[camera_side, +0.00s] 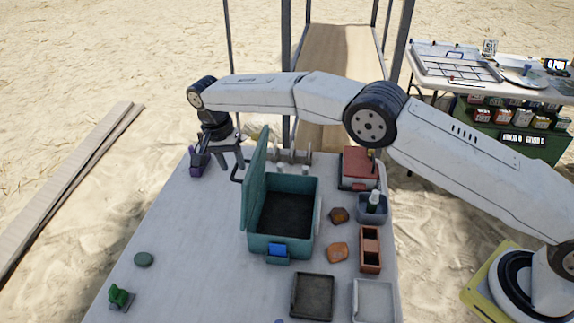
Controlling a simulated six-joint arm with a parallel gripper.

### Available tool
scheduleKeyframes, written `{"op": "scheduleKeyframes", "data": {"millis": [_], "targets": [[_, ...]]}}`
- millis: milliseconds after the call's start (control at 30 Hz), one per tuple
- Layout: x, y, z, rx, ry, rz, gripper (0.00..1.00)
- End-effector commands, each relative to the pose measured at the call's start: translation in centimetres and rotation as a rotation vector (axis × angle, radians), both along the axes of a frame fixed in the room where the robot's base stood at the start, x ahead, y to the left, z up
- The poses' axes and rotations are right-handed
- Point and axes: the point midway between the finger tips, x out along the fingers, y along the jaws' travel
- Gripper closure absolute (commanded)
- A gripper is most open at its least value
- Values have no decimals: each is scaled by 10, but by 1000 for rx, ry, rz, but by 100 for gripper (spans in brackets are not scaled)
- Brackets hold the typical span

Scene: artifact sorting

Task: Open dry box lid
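The dry box (310,215) is a teal case near the middle of the table, with a dark, empty-looking inside and a blue latch (277,250) on its front. Its lid (255,190) stands raised, close to upright, along the left side of the box. A dark handle-like piece (237,172) shows at the lid's left side. My gripper (217,160) is left of the lid near the table's far left corner, pointing down with its fingers spread. I cannot tell whether a finger touches the lid or handle.
A small purple object (195,168) is beside my gripper. Right of the box are a red-topped case (361,165), a blue bin (372,212) with a bottle, brown stones (337,252) and trays (312,296). A green figure (119,296) is front left.

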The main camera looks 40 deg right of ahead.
Motion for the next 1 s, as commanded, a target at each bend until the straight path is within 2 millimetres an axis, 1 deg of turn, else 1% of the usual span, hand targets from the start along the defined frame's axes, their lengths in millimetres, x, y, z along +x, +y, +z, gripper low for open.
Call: {"op": "scheduleKeyframes", "data": {"millis": [33,200,433,1000], "targets": [[2,3,10,5,-9,2,50],[5,9,38,13,-23,5,50],[7,13,62,18,-32,6,50],[9,16,83,21,-39,8,50]]}}
